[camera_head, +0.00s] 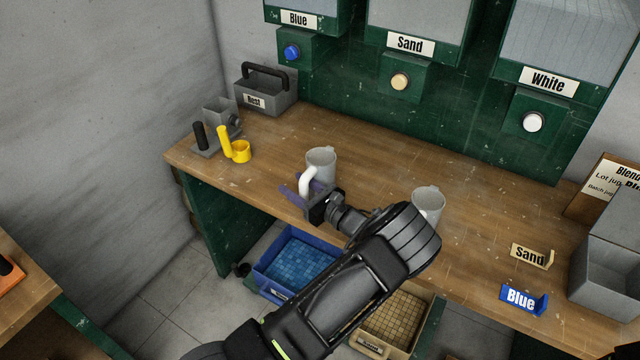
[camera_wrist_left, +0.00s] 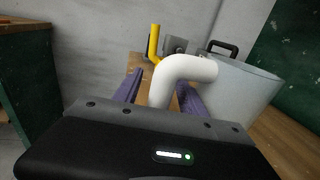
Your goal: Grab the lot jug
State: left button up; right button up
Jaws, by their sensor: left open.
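A grey jug (camera_head: 322,158) with a white handle (camera_head: 307,181) stands upright near the front edge of the bench, left of centre. My left gripper (camera_head: 303,190) is at that handle, its purple fingers open. In the left wrist view the white handle (camera_wrist_left: 178,75) rises between the two fingers (camera_wrist_left: 160,92), with the grey jug (camera_wrist_left: 243,92) just behind to the right. Whether a finger touches the handle I cannot tell. A second, similar grey jug (camera_head: 428,201) stands further right, partly hidden by my left arm. Neither jug shows a readable label. My right gripper is out of view.
A yellow scoop-like tool (camera_head: 238,150) and a grey "Rest" caddy (camera_head: 268,96) stand at the bench's left. Blue and Sand signs (camera_head: 522,299) and a grey bin (camera_head: 603,280) are at the right. Labelled dispensers line the back; tile trays (camera_head: 262,265) sit below.

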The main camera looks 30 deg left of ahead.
pick_arm(q)
grip_shut()
dwell(0.6)
dwell(0.9)
